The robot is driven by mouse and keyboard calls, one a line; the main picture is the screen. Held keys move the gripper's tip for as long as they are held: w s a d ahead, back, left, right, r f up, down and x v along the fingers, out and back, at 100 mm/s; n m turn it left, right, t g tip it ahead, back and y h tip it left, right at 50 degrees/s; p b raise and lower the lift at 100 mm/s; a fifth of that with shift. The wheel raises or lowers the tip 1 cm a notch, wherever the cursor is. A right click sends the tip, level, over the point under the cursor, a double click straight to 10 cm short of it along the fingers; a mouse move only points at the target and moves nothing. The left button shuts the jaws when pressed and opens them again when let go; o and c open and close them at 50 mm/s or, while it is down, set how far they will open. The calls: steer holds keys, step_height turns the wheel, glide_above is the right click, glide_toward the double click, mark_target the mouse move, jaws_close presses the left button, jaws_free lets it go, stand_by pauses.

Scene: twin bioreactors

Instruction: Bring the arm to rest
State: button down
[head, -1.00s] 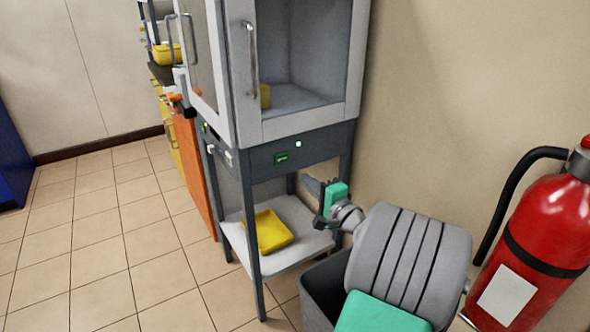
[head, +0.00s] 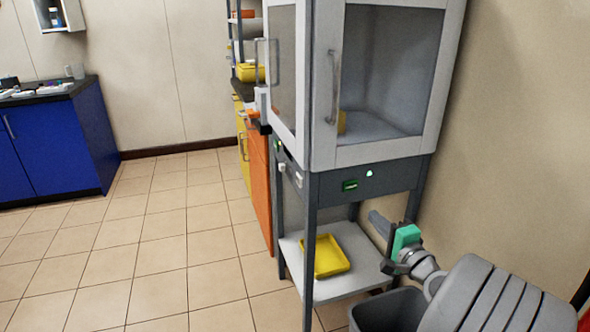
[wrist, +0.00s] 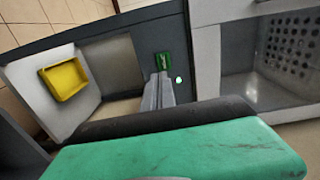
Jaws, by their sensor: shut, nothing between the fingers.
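My arm reaches in from the lower right of the head view, beside the tall grey cabinet (head: 390,184). My gripper shows in the wrist view (wrist: 158,85) with its two grey fingers together and nothing between them. They point toward the cabinet's dark lower panel, near a small green display (wrist: 163,61) and a lit lamp. In the head view the green and dark hand is near the cabinet's right leg, above a grey bin (head: 385,312). I cannot tell whether the hand touches the cabinet.
A yellow tray (head: 330,256) lies on the cabinet's low shelf (head: 375,272). A red fire extinguisher (head: 585,322) is at the lower right edge. A blue counter (head: 60,145) stands at the far left. The tiled floor (head: 170,230) between is clear.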

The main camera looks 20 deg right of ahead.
steer(key=w+a+r+n+g+y+p, duration=0.1)
steer(key=a+r+n+g+p, duration=0.2)
steer(key=a, duration=0.4)
steer(key=a+r+n+g+y+p, duration=0.1)
steer(key=a+n+g+y+p, duration=0.1)
steer(key=a+n+p, duration=0.3)
steer(key=w+a+r+n+g+y+p, duration=0.1)
steer(key=a+r+n+g+p, duration=0.2)
steer(key=a, duration=0.5)
steer(key=s+a+r+n+g+h+p, duration=0.1)
steer(key=s+a+r+n+g+p, duration=0.2)
steer(key=s+p, duration=0.3)
steer(key=s+a+r+n+g+h+p, duration=0.2)
steer(key=s+a+r+n+g+p, duration=0.1)
steer(key=s+p, duration=0.4)
step_height(320, 180, up, 2)
steer(key=s+a+n, duration=0.1)
steer(key=s, duration=0.1)
steer(key=shift+s+r+g, duration=0.25)
steer(key=shift+s+g, duration=0.05)
steer(key=shift+s, duration=0.05)
steer(key=c, duration=2.1)
jaws_free()
steer(key=shift+a, duration=0.1)
